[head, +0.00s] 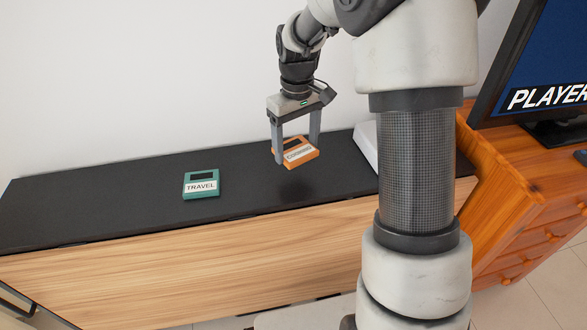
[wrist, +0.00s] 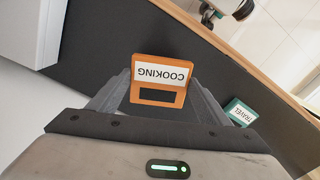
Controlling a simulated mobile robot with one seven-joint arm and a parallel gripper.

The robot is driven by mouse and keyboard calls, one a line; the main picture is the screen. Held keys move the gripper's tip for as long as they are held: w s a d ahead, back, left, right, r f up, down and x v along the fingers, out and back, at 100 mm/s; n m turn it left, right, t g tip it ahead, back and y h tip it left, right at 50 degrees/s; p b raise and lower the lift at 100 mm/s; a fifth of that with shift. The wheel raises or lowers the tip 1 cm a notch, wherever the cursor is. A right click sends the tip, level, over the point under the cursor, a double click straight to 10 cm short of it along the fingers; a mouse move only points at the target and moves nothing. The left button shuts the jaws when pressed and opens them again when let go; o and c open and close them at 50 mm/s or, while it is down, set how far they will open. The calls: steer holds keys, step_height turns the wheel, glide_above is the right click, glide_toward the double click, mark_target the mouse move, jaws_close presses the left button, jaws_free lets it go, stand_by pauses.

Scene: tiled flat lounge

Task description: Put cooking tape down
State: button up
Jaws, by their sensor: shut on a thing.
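The cooking tape (head: 299,153) is an orange cassette with a white label reading COOKING. My gripper (head: 296,150) is shut on it, one finger on each side, and holds it over the black top of the low cabinet (head: 120,205). A dark shadow shows on the top below it, so the tape seems a little above the surface. In the wrist view the cooking tape (wrist: 160,80) sits between the fingers (wrist: 160,95), its label upside down.
A green tape labelled TRAVEL (head: 201,184) lies on the black top to the left. A white object (head: 366,148) stands at the right end, partly hidden by my arm. An orange wooden drawer unit (head: 520,215) with a screen (head: 545,70) is at right. The black top's left part is clear.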

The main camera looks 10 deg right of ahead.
mark_target(296, 175)
step_height(296, 175, down, 7)
steer(key=shift+r+b, duration=0.1)
steer(key=shift+b, duration=0.75)
steer(key=o, duration=1.1)
